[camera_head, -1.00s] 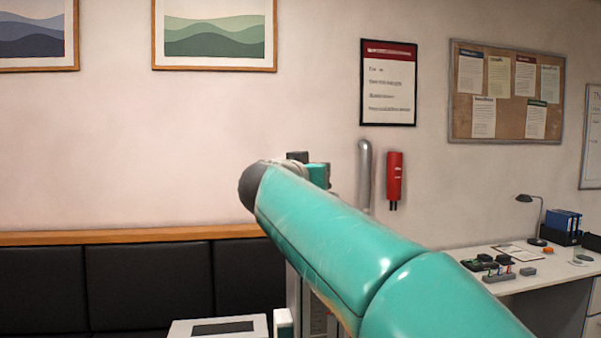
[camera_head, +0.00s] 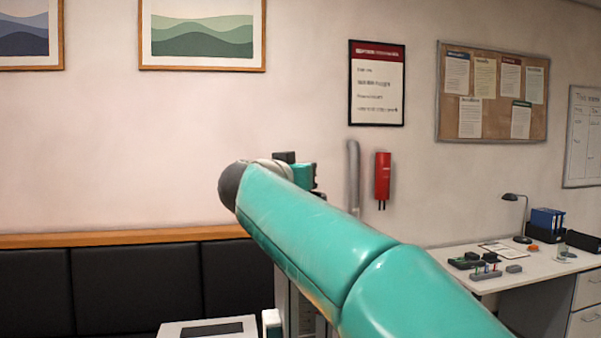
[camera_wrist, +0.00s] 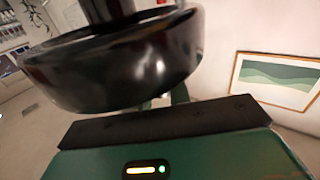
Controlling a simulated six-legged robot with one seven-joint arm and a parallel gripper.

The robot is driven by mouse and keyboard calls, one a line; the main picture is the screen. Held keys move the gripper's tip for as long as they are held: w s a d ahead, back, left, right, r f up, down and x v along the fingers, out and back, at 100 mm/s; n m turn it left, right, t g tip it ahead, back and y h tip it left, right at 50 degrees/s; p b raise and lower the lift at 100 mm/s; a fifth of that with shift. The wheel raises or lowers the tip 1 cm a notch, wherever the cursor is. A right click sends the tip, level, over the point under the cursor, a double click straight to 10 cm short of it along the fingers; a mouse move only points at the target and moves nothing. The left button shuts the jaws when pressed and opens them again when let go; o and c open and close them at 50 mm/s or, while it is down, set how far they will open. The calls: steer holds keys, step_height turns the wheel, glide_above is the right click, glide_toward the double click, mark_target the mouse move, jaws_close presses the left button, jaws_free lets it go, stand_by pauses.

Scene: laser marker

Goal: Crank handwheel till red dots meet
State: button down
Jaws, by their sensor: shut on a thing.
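The handwheel (camera_wrist: 115,62) is a glossy black round wheel with a dark shaft, large and close in the upper left of the wrist view. My gripper (camera_wrist: 172,98) is shut on the handwheel; its green body with a dark edge fills the bottom of that view. The fingertips are mostly hidden behind the wheel's rim. In the head view my teal arm covers most of the laser marker, and only part of its upright column (camera_head: 303,310) shows. No red dots are visible in either view.
A white box with a dark panel (camera_head: 205,330) is at the bottom of the head view. A black padded bench (camera_head: 130,290) runs along the wall. A desk (camera_head: 540,268) with a lamp, binders and small parts stands at right. A red wall-mounted handset (camera_head: 383,176) hangs behind.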

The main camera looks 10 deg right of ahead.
mark_target(315, 194)
steer(key=m+g+h, duration=0.3)
steer(key=g, duration=0.1)
steer(key=d+m+g+h, duration=0.1)
steer(key=m+g+h, duration=0.1)
steer(key=shift+s+f+m+g+h, duration=0.15)
steer(key=shift+m+g+h, duration=0.15)
steer(key=shift+g, duration=0.1)
steer(key=m+g, duration=0.1)
steer(key=m+g+h, duration=0.1)
steer(key=g, duration=0.1)
steer(key=m+g, duration=0.1)
steer(key=shift+s+d+g, duration=0.3)
steer(key=shift+d+g, duration=0.05)
steer(key=shift+g, duration=0.05)
steer(key=shift+s+d+m+g+h, duration=0.1)
steer(key=shift+s+m+g+h, duration=0.05)
steer(key=shift+m+g, duration=0.55)
steer(key=shift+s+d+m+g+h, duration=0.15)
steer(key=shift+m+g, duration=0.25)
steer(key=shift+g, duration=0.5)
steer(key=shift+s+g, duration=0.1)
steer(key=shift+g, duration=0.3)
steer(key=shift+m, duration=0.3)
steer(key=c, duration=1.4)
jaws_free()
steer(key=shift+d, duration=0.1)
steer(key=shift+o, duration=0.2)
steer(key=shift+n+t, duration=0.4)
steer(key=shift+t, duration=0.2)
